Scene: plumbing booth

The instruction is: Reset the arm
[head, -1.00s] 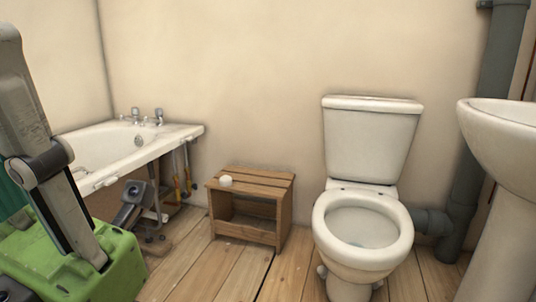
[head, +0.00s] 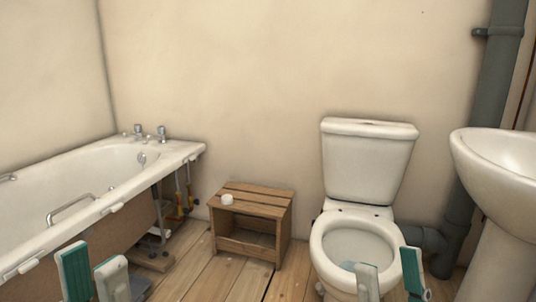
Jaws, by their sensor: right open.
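My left gripper (head: 92,272) shows at the bottom left of the head view, in front of the bathtub's side. Its two fingertips, one with a teal pad, stand apart with nothing seen between them. My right gripper (head: 390,278) shows at the bottom, in front of the toilet bowl in the picture. Its fingertips are apart and seem empty. Both arms are otherwise below the frame.
A white bathtub (head: 95,175) runs along the left, with pipes under its end. A wooden stool (head: 255,205) bears a small white object (head: 227,199). A toilet (head: 365,165), a grey pipe (head: 495,75) and a basin (head: 495,160) stand right.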

